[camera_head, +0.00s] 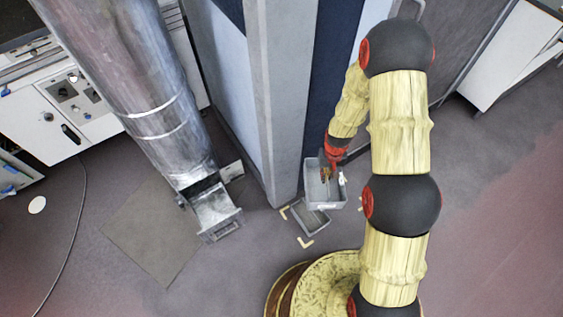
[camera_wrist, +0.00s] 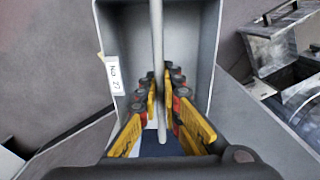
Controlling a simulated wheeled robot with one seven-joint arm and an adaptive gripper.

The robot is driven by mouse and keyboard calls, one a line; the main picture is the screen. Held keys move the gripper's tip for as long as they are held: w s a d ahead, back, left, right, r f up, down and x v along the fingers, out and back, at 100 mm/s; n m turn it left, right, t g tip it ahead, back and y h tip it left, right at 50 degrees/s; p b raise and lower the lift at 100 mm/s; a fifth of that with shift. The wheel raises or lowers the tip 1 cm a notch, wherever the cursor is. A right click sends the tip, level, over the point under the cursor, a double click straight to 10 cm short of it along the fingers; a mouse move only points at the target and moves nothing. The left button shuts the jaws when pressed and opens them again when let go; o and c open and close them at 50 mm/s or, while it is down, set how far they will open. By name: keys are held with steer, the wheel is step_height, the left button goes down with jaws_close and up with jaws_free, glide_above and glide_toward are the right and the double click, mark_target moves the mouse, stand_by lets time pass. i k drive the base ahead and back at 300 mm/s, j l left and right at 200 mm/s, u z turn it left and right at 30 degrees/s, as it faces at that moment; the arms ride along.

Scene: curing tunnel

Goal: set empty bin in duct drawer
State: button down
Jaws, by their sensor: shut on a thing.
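My gripper (camera_wrist: 160,85) is shut on the thin bar that runs across the grey bin (camera_wrist: 113,30). In the wrist view the bin looks empty and has a white label marked "No. 27" on its left side. In the head view my gripper (camera_head: 326,173) reaches into the bin (camera_head: 325,206), which seems held above the floor beside the grey column. The duct drawer (camera_head: 216,212) sticks out at the lower end of the big metal duct (camera_head: 145,90), left of the bin. The drawer also shows at the right of the wrist view (camera_wrist: 275,45).
A darker grey tray (camera_head: 311,222) lies on the floor below the held bin, by yellow corner marks (camera_head: 305,243). The grey column (camera_head: 280,110) stands between the duct and my arm. A floor mat (camera_head: 150,235) lies left of the drawer. The floor at right is clear.

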mark_target(217, 213)
steer(key=k+j, duration=0.1)
steer(key=j, duration=0.6)
steer(key=k+j+u, duration=0.1)
steer(key=j, duration=1.3)
steer(key=i+j, duration=0.1)
steer(key=j, duration=0.35)
steer(key=j+u, duration=0.1)
steer(key=j, duration=0.35)
steer(key=i+j, duration=0.15)
steer(key=j, duration=0.25)
steer(key=i+j, duration=0.1)
steer(key=j, duration=0.35)
steer(key=u, duration=0.05)
